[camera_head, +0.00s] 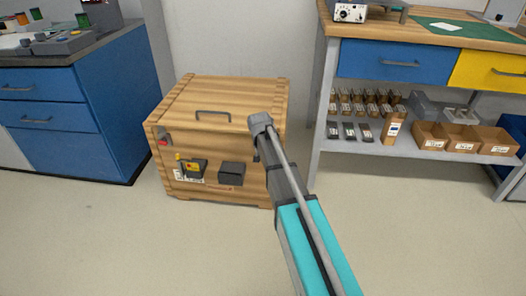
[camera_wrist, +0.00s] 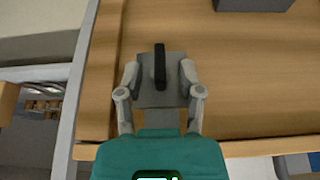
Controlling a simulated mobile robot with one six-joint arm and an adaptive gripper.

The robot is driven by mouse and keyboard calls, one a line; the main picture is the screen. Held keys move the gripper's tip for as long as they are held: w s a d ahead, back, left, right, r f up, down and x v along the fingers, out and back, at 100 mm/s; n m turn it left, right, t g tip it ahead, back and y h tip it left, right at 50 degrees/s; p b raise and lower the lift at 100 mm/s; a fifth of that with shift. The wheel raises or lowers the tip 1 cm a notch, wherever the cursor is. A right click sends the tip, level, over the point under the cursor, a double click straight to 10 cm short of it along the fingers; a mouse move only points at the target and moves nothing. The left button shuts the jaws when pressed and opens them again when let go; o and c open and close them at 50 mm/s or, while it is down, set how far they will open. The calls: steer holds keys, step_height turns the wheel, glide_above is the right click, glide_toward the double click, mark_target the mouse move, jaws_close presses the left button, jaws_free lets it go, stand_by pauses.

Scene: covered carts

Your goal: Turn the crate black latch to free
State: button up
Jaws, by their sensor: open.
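The wooden crate (camera_head: 222,92) stands on the floor at the centre-left of the head view, and its wooden face (camera_wrist: 230,75) fills much of the wrist view. In the wrist view a black latch bar (camera_wrist: 160,67) sits on a grey plate (camera_wrist: 150,97) on that face, pointing up and down in the picture. My gripper (camera_wrist: 159,75) is open, with one finger on each side of the plate and bar. Contact with the bar cannot be told. In the head view my arm covers the crate's right front, and the latch is hidden there.
The crate front also carries a dark box (camera_head: 232,173), a black fitting with yellow parts (camera_head: 190,167) and a red part (camera_head: 163,142). A handle (camera_head: 213,113) is on top. A blue cabinet (camera_head: 112,105) stands left, a workbench (camera_head: 400,62) right. The floor in front is clear.

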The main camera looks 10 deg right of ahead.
jaws_close()
steer(key=shift+d, duration=0.1)
stand_by(0.4)
